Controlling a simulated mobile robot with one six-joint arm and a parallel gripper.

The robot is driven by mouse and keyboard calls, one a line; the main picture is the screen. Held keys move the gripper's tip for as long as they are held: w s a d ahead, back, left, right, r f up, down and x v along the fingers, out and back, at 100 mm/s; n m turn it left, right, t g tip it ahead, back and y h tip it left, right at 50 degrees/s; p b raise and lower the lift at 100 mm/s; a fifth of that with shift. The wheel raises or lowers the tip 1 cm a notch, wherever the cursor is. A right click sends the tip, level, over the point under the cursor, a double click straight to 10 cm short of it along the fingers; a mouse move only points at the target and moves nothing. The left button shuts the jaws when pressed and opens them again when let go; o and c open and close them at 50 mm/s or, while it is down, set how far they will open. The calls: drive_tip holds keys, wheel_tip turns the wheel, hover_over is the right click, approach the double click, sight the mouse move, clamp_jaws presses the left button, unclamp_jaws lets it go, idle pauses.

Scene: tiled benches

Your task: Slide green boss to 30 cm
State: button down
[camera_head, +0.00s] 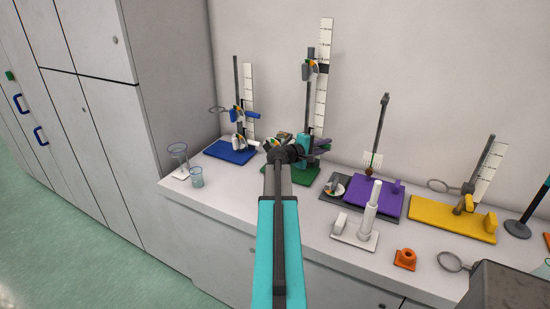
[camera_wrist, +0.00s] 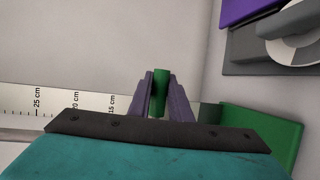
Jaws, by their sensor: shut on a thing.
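The green boss (camera_wrist: 161,92) sits between the two purple fingers of my gripper (camera_wrist: 161,78) in the wrist view; the fingers are shut on it. In the head view my gripper (camera_head: 322,146) is at the lower part of the green stand's upright rod (camera_head: 308,95), and the boss is largely hidden there. The green base (camera_head: 303,172) also shows in the wrist view (camera_wrist: 262,128). A white scale (camera_head: 323,80) stands upright behind the rod. In the wrist view the scale (camera_wrist: 58,104) shows marks for 25, 20 and 15 cm, running sideways.
A dark holder with a disc (camera_head: 316,68) is higher on the same rod. A blue stand (camera_head: 232,152) is to the left, with glassware (camera_head: 178,152) beside it. A purple stand (camera_head: 376,196) and a yellow stand (camera_head: 452,218) are to the right. A white stand (camera_head: 368,212) is nearer.

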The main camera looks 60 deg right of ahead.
drive_tip(key=shift+w+r, duration=0.1)
drive_tip(key=shift+r, duration=1.2)
drive_tip(key=shift+r+p, duration=0.45)
drive_tip(key=shift+r, duration=1)
drive_tip(key=shift+r+p, duration=0.4)
drive_tip(key=shift+r, duration=1.1)
drive_tip(key=shift+r+p, duration=0.4)
drive_tip(key=shift+r, duration=1.15)
